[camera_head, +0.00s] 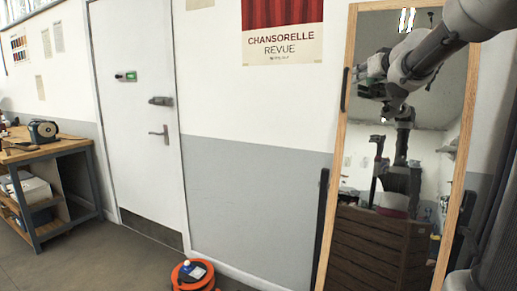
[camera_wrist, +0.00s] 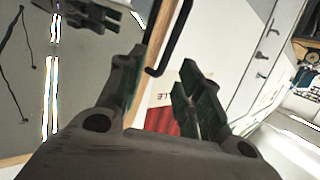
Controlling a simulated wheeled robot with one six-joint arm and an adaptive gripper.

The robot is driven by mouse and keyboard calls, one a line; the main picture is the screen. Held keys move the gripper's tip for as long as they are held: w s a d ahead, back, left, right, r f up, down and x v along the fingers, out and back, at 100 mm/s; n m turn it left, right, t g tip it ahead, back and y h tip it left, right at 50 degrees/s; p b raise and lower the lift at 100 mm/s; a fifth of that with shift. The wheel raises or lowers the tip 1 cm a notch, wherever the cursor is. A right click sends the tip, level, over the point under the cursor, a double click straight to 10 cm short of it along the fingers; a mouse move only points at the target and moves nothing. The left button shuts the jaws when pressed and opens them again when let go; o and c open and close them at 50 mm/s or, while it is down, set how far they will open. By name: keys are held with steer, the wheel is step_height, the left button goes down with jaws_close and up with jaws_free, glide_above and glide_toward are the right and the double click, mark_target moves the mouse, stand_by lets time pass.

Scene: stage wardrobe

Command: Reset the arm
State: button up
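My gripper (camera_wrist: 160,95) shows in the wrist view with its two dark, green-edged fingers apart and nothing between them. A black handle on the mirror frame shows just beyond the fingertips; I cannot tell how far off it is. In the head view my arm reaches in from the upper right, in front of the tall wood-framed mirror (camera_head: 358,235). My gripper (camera_head: 350,75) is near the mirror's upper left edge there. The mirror reflects my own arm and body.
A white door (camera_head: 135,100) with a lever handle stands left of the mirror. An orange cable reel (camera_head: 194,276) lies on the floor before the grey wall. A workbench (camera_head: 45,150) stands at the far left. A red poster (camera_head: 283,30) hangs on the wall. Floor between bench and reel is clear.

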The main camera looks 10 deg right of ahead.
steer(key=s+d+f+g+h, duration=0.3)
steer(key=s+d+f+h, duration=0.1)
steer(key=d+f, duration=0.3)
steer(key=s+d+f+m+g, duration=0.1)
steer(key=s+f+g, duration=0.3)
steer(key=s+f, duration=0.55)
steer(key=s+a+f+g+y, duration=0.1)
steer(key=s+a+f, duration=0.2)
steer(key=s+a, duration=0.2)
steer(key=s+a+f+n+g+y, duration=0.1)
steer(key=s+a, duration=0.4)
steer(key=s, duration=0.6)
steer(key=s+a+f+g+y, duration=0.2)
steer(key=s+a+f, duration=0.3)
steer(key=s, duration=0.3)
steer(key=shift+a+f+n, duration=0.2)
steer(key=shift+f+n, duration=0.2)
steer(key=shift+f, duration=0.1)
steer(key=shift+d, duration=0.1)
